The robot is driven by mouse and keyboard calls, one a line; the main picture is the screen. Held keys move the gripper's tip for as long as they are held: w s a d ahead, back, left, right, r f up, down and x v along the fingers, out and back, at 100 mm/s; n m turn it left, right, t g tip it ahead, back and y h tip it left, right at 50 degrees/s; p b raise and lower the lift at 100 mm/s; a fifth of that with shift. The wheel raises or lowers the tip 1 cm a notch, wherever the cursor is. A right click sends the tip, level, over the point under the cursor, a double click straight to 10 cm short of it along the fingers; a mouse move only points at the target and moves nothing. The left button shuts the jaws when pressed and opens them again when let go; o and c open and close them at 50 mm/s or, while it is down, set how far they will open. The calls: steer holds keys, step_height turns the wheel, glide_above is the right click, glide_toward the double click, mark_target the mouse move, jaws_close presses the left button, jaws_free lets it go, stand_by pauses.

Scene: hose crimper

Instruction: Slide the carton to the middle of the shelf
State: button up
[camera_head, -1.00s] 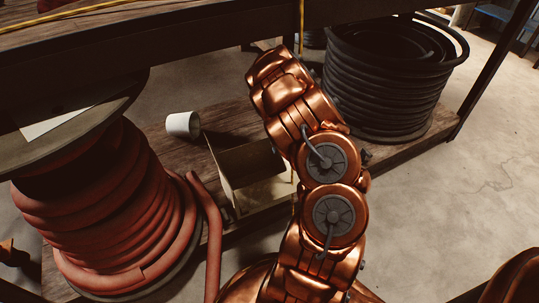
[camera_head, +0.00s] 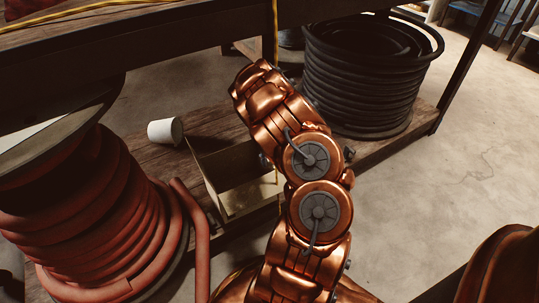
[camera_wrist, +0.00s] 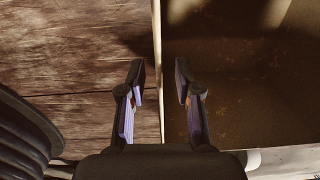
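The carton (camera_head: 252,200) is an open-topped tan box on the low wooden shelf (camera_head: 158,163), near its front edge. My arm crosses in front of its right side. My gripper is hidden behind my arm in the head view. In the wrist view, my gripper (camera_wrist: 161,82) is open, its two fingers apart on either side of a thin upright carton wall (camera_wrist: 157,40). Bare wood shows on the left of that wall and the carton's dark inside on the right. I cannot tell whether either finger touches the wall.
A white cup (camera_head: 165,131) lies on its side behind the carton's left. A red hose reel (camera_head: 95,215) stands at left, its loose hose end close to the carton. A black hose coil (camera_head: 365,80) stands at right. An upper shelf (camera_head: 130,60) overhangs.

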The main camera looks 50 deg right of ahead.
mark_target(269, 166)
steer(key=shift+f+b, duration=0.6)
steer(key=shift+f, duration=1.55)
steer(key=shift+c, duration=0.2)
jaws_close()
